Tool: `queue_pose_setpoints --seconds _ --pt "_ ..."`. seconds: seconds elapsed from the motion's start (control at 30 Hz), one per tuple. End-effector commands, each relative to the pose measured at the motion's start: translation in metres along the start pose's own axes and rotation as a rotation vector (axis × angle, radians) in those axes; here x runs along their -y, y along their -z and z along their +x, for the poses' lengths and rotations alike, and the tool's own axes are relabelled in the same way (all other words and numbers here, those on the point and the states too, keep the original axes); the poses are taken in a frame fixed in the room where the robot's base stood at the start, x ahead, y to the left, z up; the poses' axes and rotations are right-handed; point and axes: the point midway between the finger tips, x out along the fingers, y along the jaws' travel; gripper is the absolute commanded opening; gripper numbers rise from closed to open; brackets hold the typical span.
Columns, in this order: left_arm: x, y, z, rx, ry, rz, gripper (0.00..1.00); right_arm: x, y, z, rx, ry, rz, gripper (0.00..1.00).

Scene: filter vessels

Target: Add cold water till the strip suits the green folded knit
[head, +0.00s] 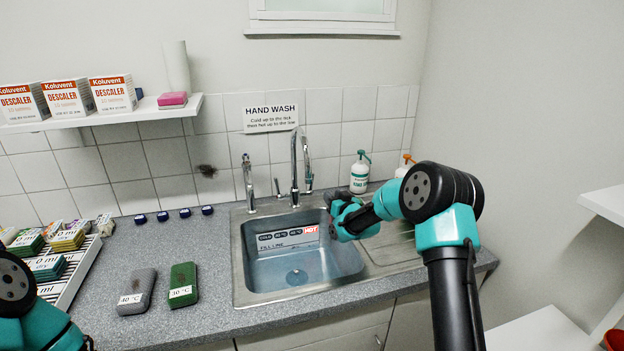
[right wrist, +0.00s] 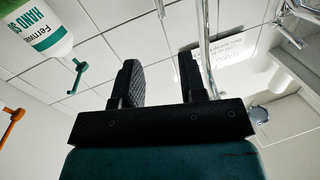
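The green folded knit (head: 183,284) lies on the counter left of the sink, with a white tag that seems to read 30 °C. The steel sink (head: 243,285) holds clear bluish water. The strip (head: 288,238) is on its back wall above a FILL LINE mark; its red HOT field stands out and the other fields are dark. The chrome tap (head: 294,165) rises behind the sink, with a small lever (head: 278,188) at its left and another (head: 308,178) at its right. My right gripper (head: 338,207) is open and empty, right of the tap; its parted fingers (right wrist: 163,82) show in the right wrist view. My left gripper is out of view.
A grey folded knit (head: 137,290) lies beside the green one. A second, slim spout (head: 248,185) stands at the sink's back left. Soap bottles (head: 360,175) stand behind my right arm. Several dark blue caps (head: 163,216) line the back counter. A rack of packets (head: 70,275) is at left.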

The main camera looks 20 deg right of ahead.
Motion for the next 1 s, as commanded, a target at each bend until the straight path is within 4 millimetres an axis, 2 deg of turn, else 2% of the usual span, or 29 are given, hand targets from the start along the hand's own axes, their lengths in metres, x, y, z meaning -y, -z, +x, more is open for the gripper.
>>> queue_pose_setpoints --seconds 0.5,1.0 --pt "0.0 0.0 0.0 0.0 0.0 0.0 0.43 0.0 0.0 0.067 -0.001 0.001 -0.001 0.38" --pt "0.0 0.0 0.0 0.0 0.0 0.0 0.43 0.001 0.0 0.124 0.0 0.002 0.0 0.38"
